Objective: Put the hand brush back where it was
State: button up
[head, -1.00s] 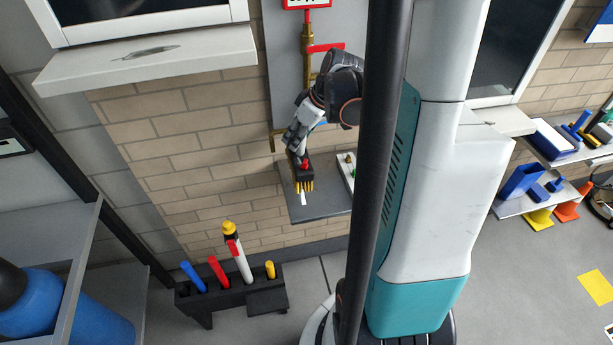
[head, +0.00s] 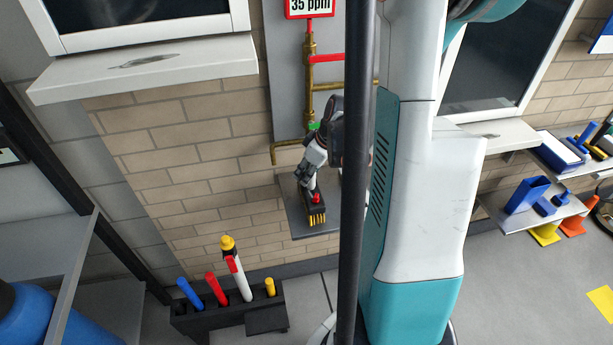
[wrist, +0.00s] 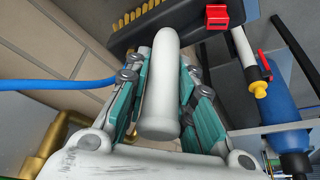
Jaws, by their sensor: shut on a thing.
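The hand brush (head: 314,208) has a black head, yellow bristles and a red piece on top. In the head view it hangs tilted from my gripper (head: 309,184), bristles toward the camera, over or just in front of the small grey wall shelf (head: 294,222). In the wrist view its pale handle (wrist: 158,90) lies between the teal fingers of my gripper (wrist: 168,62), which are shut on it. The black head with bristles (wrist: 150,15) is at the top of that view. I cannot tell whether the brush touches the shelf.
Brass pipes (head: 310,85) run on a grey panel above the shelf. A black rack (head: 215,316) with several coloured tubes stands on the floor at lower left. A blue cylinder (wrist: 290,105) shows in the wrist view. My column hides the shelf's right part.

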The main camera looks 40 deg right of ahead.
aim_at(320, 191)
jog(key=shift+f, duration=0.4)
jog(key=shift+r, duration=0.1)
jog(key=o, duration=1)
jog(key=p+v, duration=0.4)
jog(key=v, duration=0.8)
jog(key=shift+a, duration=0.1)
